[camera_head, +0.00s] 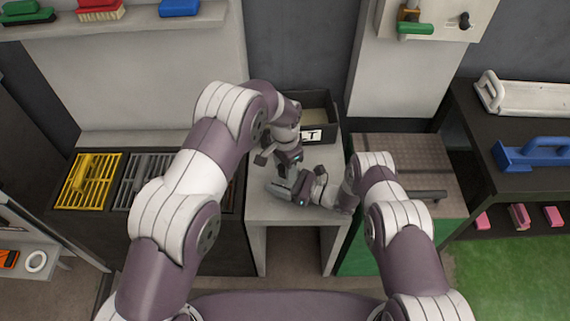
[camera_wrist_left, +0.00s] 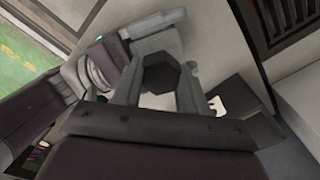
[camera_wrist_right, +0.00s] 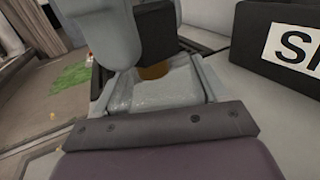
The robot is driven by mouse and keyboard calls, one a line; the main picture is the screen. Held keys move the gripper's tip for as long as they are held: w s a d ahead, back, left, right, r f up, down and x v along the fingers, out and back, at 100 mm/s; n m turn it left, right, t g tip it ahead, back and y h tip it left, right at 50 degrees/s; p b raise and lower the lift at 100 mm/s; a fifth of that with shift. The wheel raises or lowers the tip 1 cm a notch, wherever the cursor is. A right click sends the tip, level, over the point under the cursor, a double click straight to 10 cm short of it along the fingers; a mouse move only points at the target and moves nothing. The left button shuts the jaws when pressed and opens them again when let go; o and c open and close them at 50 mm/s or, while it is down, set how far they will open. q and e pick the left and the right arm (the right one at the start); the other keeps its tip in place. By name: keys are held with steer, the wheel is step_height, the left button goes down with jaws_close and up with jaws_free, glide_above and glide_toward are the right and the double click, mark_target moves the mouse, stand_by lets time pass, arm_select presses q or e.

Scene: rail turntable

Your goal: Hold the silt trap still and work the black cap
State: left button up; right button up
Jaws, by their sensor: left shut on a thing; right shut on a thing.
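The black cap (camera_wrist_left: 170,72) shows as a dark faceted block between the fingers of my left gripper (camera_wrist_left: 160,84), which is shut on it. In the right wrist view, the cap (camera_wrist_right: 157,30) stands just above an amber-brown part of the silt trap (camera_wrist_right: 155,71). My right gripper (camera_wrist_right: 154,82) is shut around this lower part. In the head view, my left gripper (camera_head: 284,172) comes from above and my right gripper (camera_head: 287,190) from the right, meeting over the pale bench. There my grippers hide the trap and cap almost wholly. Whether the cap is seated cannot be told.
A dark open box (camera_head: 327,115) with a partly hidden label stands behind my grippers on the pale bench (camera_head: 262,207). Yellow (camera_head: 88,180) and grey gratings lie left. A green cabinet (camera_head: 362,243) with a grey patterned top stands close right.

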arm_select(q)
steer(key=shift+f, duration=0.5)
steer(key=o, duration=0.5)
steer(key=shift+f, duration=0.1)
steer(key=c, duration=0.6)
steer(key=shift+o, duration=0.2)
steer(key=m, duration=0.5)
steer(key=shift+m, duration=0.4)
steer(key=m, duration=0.5)
steer(key=shift+m, duration=0.3)
steer(key=m, duration=0.6)
steer(key=shift+m, duration=0.3)
